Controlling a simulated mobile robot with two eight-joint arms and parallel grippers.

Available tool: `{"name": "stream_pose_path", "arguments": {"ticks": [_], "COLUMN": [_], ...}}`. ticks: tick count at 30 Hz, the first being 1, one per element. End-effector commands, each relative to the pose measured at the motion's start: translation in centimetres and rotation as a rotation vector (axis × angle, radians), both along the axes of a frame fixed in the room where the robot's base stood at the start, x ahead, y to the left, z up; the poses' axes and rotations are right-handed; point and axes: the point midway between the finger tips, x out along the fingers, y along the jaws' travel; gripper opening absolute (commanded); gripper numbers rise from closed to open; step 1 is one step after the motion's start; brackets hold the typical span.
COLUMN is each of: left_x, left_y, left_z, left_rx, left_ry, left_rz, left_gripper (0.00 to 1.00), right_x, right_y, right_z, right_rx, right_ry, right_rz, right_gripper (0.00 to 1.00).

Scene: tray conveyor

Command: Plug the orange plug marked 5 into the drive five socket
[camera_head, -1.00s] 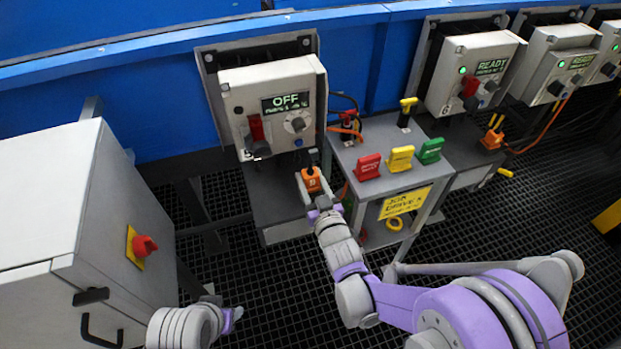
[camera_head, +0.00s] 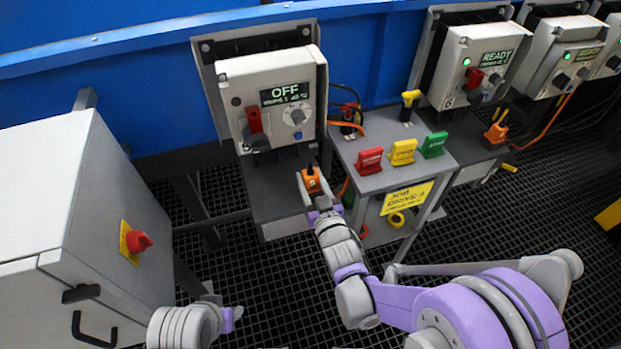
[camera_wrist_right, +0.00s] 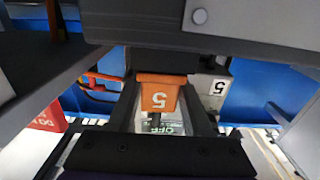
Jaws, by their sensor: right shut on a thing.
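The orange plug marked 5 (camera_head: 312,181) is held in my right gripper (camera_head: 310,186), in front of the grey drive box (camera_head: 270,105) whose display reads OFF. In the right wrist view the plug (camera_wrist_right: 160,92) sits between the two fingers of the gripper (camera_wrist_right: 157,112), its 5 upside down. A dark block beside a white 5 label (camera_wrist_right: 219,87) lies just beyond the plug. Whether the plug touches the socket I cannot tell; the socket opening is hidden. My left gripper (camera_head: 236,314) shows only a small purple part at the lower left, its fingers not clear.
A grey stand (camera_head: 385,150) right of the plug carries red, yellow and green tags. A grey cabinet (camera_head: 60,200) with a red knob (camera_head: 138,241) stands at left. Other drive boxes, reading READY (camera_head: 485,65), line the blue wall. An orange cable runs beside the stand.

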Motion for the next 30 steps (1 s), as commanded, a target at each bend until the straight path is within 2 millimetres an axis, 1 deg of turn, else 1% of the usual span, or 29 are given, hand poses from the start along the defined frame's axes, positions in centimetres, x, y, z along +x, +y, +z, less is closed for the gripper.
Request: {"name": "stream_pose_path", "arguments": {"ticks": [2, 3, 8, 9, 17, 20, 23, 30], "left_x": [0.0, 0.0, 0.0, 0.0, 0.0, 0.0, 0.0, 0.0], "left_y": [0.0, 0.0, 0.0, 0.0, 0.0, 0.0, 0.0, 0.0], "left_z": [-0.3, -0.2, -0.2, -0.2, -0.2, -0.1, 0.0, 0.2], "left_rx": [0.0, 0.0, 0.0, 0.0, 0.0, 0.0, 0.0, 0.0], "left_ry": [0.001, 0.001, 0.0, 0.0, 0.0, 0.0, 0.0, 0.0], "left_rz": [0.0, 0.0, 0.0, 0.0, 0.0, 0.0, 0.0, 0.0], "left_gripper": [0.5, 0.5, 0.5, 0.5, 0.5, 0.5, 0.5, 0.5], "right_x": [0.0, 0.0, 0.0, 0.0, -0.1, -0.6, -1.9, -6.7], "right_y": [0.0, 0.0, 0.0, 0.0, 0.0, -0.2, -0.6, -2.2], "right_z": [-0.3, -0.3, -0.2, -0.2, -0.2, -0.2, -0.2, -0.2], "right_rx": [-0.001, -0.001, 0.0, 0.0, -0.001, 0.0, -0.001, 0.0], "right_ry": [0.002, 0.002, 0.001, 0.001, 0.002, 0.001, 0.001, 0.001], "right_rz": [0.0, 0.0, 0.0, 0.0, 0.0, 0.0, 0.0, 0.0], "right_gripper": [0.0, 0.53, 0.82, 0.85, 0.85, 0.85, 0.85, 0.85]}}
